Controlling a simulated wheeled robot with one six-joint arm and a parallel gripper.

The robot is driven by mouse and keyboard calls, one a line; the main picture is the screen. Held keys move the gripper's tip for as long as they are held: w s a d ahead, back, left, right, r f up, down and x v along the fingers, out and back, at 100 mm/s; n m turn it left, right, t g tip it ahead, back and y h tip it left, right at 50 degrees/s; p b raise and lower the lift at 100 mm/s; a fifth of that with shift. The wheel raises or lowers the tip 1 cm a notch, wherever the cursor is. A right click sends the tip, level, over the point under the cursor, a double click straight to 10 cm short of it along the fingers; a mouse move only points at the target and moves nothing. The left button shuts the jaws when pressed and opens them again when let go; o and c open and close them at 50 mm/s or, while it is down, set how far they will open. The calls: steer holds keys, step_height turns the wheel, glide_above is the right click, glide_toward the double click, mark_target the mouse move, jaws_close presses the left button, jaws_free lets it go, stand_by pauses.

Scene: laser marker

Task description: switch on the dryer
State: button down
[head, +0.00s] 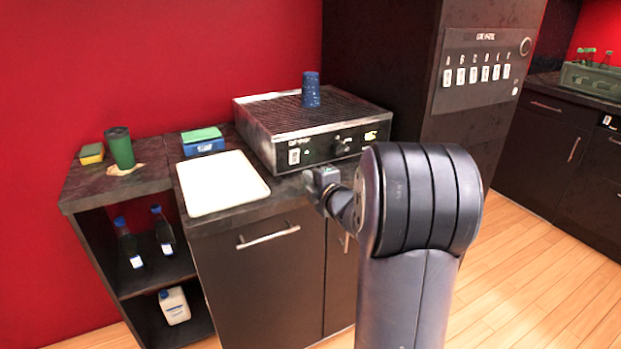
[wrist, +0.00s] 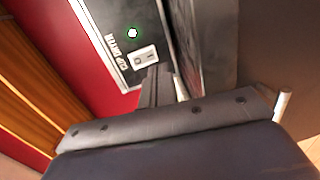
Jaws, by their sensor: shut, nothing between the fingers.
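The cup dryer (head: 320,142) is a dark box with a slatted top on the counter. In the wrist view the switch (wrist: 143,57) sits by the "CUP DRYER" lettering, and the round light (wrist: 132,33) looks bright white with a green rim. My gripper (head: 323,180) is just in front of the panel, below and right of the switch. In the wrist view its shut, empty fingers (wrist: 157,75) reach close to the switch; I cannot tell whether they touch it.
A blue cup (head: 311,90) stands upside down on the dryer. A white tray (head: 221,184), a green-and-blue sponge box (head: 203,140) and a green cup (head: 120,148) are to the left. A tall dark cabinet (head: 400,80) stands right of the dryer. Wooden floor is free at right.

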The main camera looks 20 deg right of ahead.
steer(key=s+f, duration=0.1)
steer(key=s, duration=0.7)
steer(key=shift+f+b, duration=0.3)
steer(key=shift+w, duration=0.15)
